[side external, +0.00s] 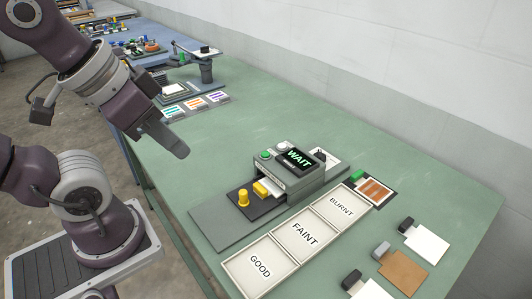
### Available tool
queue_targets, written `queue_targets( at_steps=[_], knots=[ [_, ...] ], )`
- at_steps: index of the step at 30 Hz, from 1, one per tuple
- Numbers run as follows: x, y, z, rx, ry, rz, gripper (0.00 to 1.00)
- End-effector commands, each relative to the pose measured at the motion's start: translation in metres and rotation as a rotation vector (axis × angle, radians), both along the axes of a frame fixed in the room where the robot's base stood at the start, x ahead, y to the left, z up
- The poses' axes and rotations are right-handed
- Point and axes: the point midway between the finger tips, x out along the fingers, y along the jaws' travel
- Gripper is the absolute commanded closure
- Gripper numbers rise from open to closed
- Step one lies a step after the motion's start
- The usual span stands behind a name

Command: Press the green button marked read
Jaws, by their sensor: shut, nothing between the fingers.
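A small grey press machine (291,175) stands on the green table. Its dark display (299,160) shows WAIT in green letters. A green button (265,155) sits on the machine's top, left of the display. Its marking is too small to read. A second green piece (356,175) lies near a brown striped card at the right; I cannot tell what it is. My gripper (183,153) is shut and empty, up in the air to the left of the machine, clear of the button.
A yellow knob (243,198) stands on a dark plate in front of the machine. Labelled trays GOOD (260,266), FAINT (305,234) and BURNT (341,207) lie in front. Cards with grey and black blocks lie at the right.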

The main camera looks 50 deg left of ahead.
Motion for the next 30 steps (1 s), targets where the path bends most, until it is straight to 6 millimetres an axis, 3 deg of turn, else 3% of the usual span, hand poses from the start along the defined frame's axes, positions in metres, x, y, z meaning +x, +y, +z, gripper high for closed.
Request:
queue_targets(
  at_steps=[20,23,30],
  knots=[
    [0.005,0.005,0.001,0.011,-0.008,0.023,1.00],
    [0.025,0.024,0.004,0.047,-0.047,0.108,1.00],
    [0.116,0.094,0.024,0.141,-0.284,0.362,1.00]
  ],
)
